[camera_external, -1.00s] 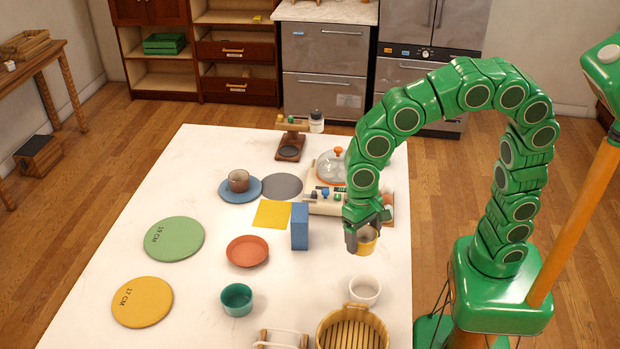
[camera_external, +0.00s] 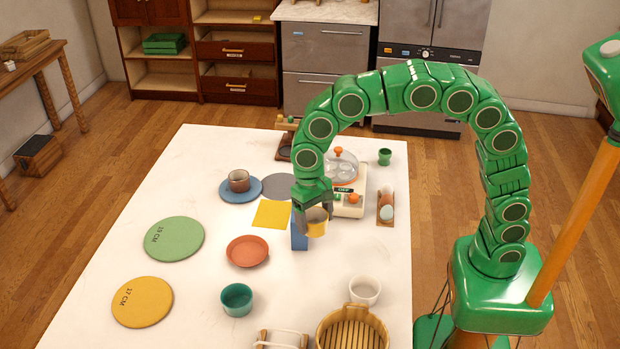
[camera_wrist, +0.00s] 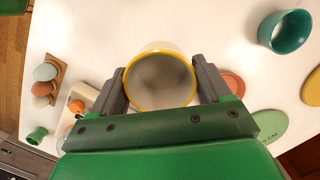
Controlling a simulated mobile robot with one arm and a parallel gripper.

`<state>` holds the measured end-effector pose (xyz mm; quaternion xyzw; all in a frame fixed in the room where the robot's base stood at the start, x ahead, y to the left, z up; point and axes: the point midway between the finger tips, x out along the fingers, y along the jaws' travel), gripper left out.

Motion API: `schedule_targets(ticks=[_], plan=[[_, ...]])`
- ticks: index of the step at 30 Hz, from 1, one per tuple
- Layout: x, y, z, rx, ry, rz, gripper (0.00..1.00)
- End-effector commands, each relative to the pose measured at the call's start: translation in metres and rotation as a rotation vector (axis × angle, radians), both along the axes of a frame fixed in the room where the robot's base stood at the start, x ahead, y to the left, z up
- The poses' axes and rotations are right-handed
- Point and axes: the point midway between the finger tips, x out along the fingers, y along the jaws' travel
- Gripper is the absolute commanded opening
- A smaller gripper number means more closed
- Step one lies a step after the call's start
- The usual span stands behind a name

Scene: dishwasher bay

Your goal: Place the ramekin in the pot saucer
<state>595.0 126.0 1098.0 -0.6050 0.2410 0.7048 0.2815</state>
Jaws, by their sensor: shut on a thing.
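The ramekin (camera_external: 316,224), yellow outside with a pale inside, is held upright in my gripper (camera_external: 314,212) above the table. In the wrist view the open top of the ramekin (camera_wrist: 160,82) shows between the two fingers, which press on its sides. The pot saucer (camera_external: 247,252), a round terracotta dish, lies empty on the table, left of and nearer the camera than my gripper. In the wrist view the pot saucer (camera_wrist: 234,84) shows partly, right of the gripper, cut off by the finger.
A teal bowl (camera_external: 237,300), a white bowl (camera_external: 365,290) and a slatted basket (camera_external: 352,334) stand toward the front. A yellow square (camera_external: 271,214) lies behind the saucer.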

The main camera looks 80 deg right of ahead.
Motion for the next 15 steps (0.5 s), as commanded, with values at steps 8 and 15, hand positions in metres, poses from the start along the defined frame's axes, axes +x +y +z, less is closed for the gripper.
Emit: schedule_targets(ticks=[8,15], plan=[[0.044,-0.020,-0.002,-0.001,-0.004,-0.020,0.42],[0.058,-0.026,-0.003,-0.003,-0.002,-0.024,0.42]])
